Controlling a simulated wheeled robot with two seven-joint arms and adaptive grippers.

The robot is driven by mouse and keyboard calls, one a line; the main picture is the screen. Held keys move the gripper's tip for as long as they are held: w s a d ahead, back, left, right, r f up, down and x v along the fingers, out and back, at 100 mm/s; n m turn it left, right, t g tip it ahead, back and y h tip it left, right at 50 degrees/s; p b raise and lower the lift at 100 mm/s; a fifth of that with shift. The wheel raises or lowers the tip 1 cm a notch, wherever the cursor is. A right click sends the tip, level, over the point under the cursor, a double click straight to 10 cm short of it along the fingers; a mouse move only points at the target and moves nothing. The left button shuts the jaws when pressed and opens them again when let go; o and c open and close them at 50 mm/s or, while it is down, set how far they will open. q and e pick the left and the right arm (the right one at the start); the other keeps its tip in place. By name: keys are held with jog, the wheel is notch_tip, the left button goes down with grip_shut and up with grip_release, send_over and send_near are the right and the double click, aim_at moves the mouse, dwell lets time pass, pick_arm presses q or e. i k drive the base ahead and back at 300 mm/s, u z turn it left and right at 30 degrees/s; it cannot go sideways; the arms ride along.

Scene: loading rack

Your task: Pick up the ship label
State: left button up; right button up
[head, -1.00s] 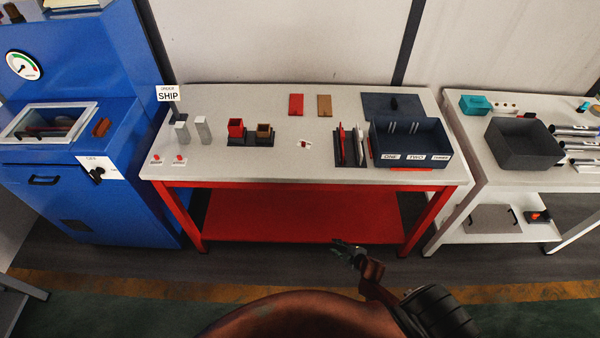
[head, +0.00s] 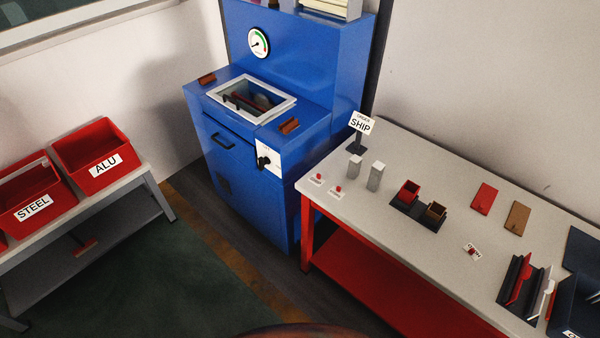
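Two small white labels with red knobs, a left one (head: 316,181) and a right one (head: 337,191), lie at the front left corner of the red-legged table. A third white label with a red knob (head: 472,251) lies alone further right on the tabletop. Their print is too small to read surely, so I cannot tell which is the ship label. A white sign reading SHIP (head: 360,125) stands on a dark post at the table's back left corner. Neither of my grippers is in view.
The table (head: 405,255) also holds two grey blocks (head: 365,174), red and brown cups in a dark holder (head: 408,206), and red and brown plates (head: 500,206). A blue machine (head: 245,185) stands left of it. Red STEEL and ALU bins (head: 95,160) are far left.

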aim_at(316, 179)
jog(key=z, duration=0.1)
jog(key=i, duration=1.15)
jog(key=z, duration=0.4)
